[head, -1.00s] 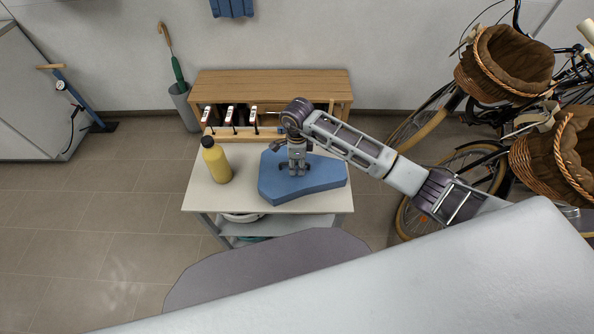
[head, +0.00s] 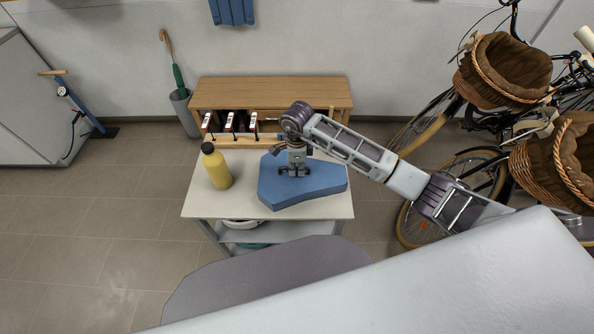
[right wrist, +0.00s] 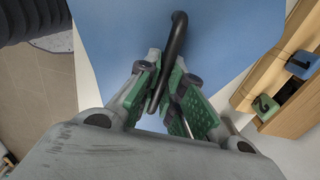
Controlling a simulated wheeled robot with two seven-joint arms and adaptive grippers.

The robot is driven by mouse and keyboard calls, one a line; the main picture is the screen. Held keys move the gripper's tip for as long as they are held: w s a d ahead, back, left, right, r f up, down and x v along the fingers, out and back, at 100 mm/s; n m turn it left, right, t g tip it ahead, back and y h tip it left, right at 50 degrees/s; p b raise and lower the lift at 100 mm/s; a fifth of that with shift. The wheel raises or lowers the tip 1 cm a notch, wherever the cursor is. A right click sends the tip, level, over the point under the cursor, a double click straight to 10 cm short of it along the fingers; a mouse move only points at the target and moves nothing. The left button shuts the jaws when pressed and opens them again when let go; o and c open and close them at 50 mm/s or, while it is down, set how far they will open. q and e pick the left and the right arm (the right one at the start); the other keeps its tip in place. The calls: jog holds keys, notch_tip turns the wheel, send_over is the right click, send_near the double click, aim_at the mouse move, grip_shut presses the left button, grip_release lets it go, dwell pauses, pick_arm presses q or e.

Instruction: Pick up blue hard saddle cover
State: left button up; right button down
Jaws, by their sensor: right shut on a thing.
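The blue hard saddle cover (head: 318,184) is a flat, angular blue piece lying on the white top of a small cart. In the right wrist view its blue surface (right wrist: 220,35) fills the upper middle, with a dark curved handle (right wrist: 178,40) standing on it. My right gripper (head: 293,173) is over the cover's middle, pointing down. In the right wrist view its green-padded fingers (right wrist: 167,85) are shut on the dark handle. The cover appears to rest on the cart top. My left gripper is not in view.
A yellow bottle (head: 217,168) stands left of the cover on the cart top (head: 208,207). A wooden rack (head: 232,142) with several clamps is behind it. A wooden bench (head: 270,92) stands farther back. Bicycles with wicker baskets (head: 503,68) are on the right; floor at left is open.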

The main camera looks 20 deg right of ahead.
notch_tip(320, 180, up, 8)
jog(key=shift+f+b, duration=0.1)
jog(key=shift+b, duration=0.2)
jog(key=shift+r, duration=0.6)
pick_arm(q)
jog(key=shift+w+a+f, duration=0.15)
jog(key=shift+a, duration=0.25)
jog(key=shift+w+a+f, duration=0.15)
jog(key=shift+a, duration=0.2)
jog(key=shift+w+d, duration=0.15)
